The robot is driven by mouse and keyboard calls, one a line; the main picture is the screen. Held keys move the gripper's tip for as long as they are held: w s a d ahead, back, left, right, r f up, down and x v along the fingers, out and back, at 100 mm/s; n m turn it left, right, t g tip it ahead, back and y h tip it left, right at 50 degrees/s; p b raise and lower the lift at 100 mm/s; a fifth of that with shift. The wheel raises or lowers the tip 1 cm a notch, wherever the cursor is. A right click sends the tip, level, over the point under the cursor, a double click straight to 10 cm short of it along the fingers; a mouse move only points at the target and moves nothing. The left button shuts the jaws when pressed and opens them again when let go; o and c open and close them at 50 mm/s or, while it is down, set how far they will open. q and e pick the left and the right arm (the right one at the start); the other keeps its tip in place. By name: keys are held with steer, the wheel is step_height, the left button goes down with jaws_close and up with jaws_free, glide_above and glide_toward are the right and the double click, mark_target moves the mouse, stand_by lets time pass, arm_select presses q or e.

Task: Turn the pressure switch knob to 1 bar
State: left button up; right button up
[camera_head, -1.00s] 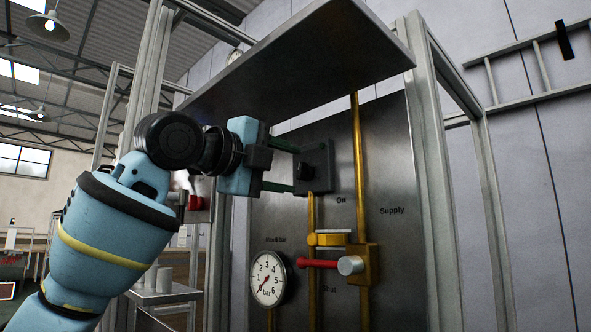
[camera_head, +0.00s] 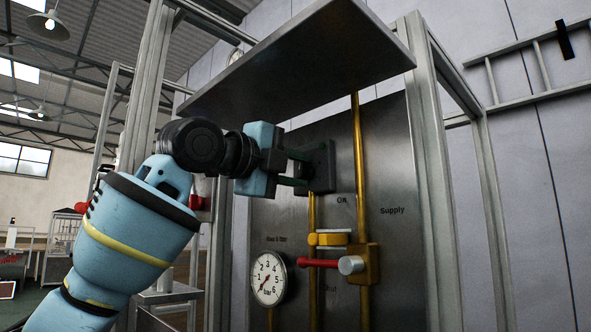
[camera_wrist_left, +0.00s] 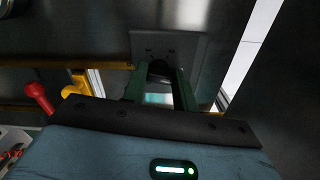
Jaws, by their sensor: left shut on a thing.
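The pressure switch is a dark square box (camera_head: 325,166) on the metal panel, on top of the left yellow pipe. My left gripper (camera_head: 303,170) reaches it from the left, its two green fingers at the front of the box. In the left wrist view the fingers (camera_wrist_left: 160,88) close around the dark round knob (camera_wrist_left: 158,70), in front of the square plate (camera_wrist_left: 184,46). The fingers hide much of the knob, and I cannot read its setting. The round gauge (camera_head: 268,279) below has a red needle pointing to its lower left. My right gripper does not show.
A red-handled valve (camera_head: 318,263) sits on the yellow pipes below the switch, between the "On" mark and a lower label. A metal canopy (camera_head: 300,62) hangs above my left arm. Frame posts (camera_head: 447,180) stand to the right.

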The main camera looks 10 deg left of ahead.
arm_select(q)
steer(key=n, duration=0.3)
steer(key=shift+n, duration=0.4)
steer(key=n, duration=0.3)
steer(key=shift+n, duration=0.4)
steer(key=n, duration=1.2)
steer(key=shift+n, duration=0.3)
steer(key=n, duration=0.5)
steer(key=shift+f+n, duration=0.1)
steer(key=shift+n, duration=0.2)
steer(key=o, duration=1)
steer(key=shift+c, duration=0.2)
